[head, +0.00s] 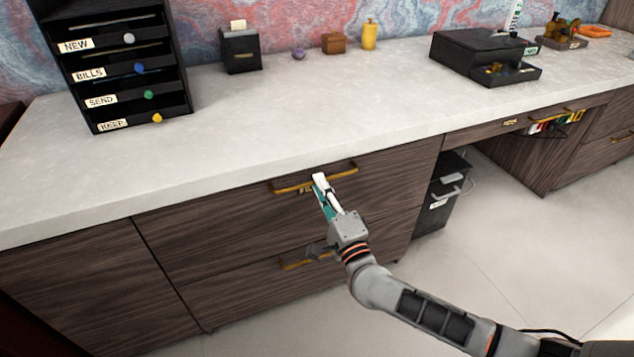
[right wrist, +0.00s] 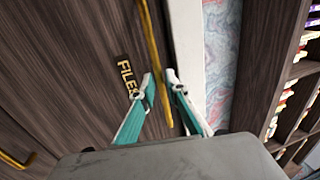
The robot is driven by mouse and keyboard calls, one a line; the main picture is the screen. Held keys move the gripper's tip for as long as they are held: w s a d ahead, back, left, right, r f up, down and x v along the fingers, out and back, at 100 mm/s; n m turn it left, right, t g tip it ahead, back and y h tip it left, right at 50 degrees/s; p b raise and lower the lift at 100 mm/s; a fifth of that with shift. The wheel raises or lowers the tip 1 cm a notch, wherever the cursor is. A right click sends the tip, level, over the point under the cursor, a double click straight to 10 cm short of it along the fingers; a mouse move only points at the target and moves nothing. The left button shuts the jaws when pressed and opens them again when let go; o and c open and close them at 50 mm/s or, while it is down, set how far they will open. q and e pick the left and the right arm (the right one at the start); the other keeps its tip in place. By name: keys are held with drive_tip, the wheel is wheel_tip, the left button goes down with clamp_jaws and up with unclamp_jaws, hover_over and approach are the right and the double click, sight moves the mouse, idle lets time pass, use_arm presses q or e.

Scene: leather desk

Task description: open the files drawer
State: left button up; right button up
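The files drawer (head: 225,225) is the upper dark wood drawer under the pale counter, and its front looks flush with the cabinet. Its long brass handle (head: 290,187) runs near the top, with a small FILES label just below; the label (right wrist: 127,77) reads clearly in the right wrist view. My right gripper (head: 320,180) is at the handle's middle. In the right wrist view, its white-tipped teal fingers (right wrist: 160,80) lie on either side of the brass bar, drawn close around it. My left gripper does not show.
A second drawer with a brass handle (head: 305,262) is below. A black bin (head: 440,195) stands right of the cabinet. A labelled black letter rack (head: 120,65) and small items stand on the counter (head: 240,130). The floor (head: 500,250) in front looks clear.

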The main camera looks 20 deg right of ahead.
drive_tip(key=shift+w+r, duration=0.15)
drive_tip(key=shift+w, duration=0.8)
clamp_jaws()
drive_tip(key=shift+s, duration=0.1)
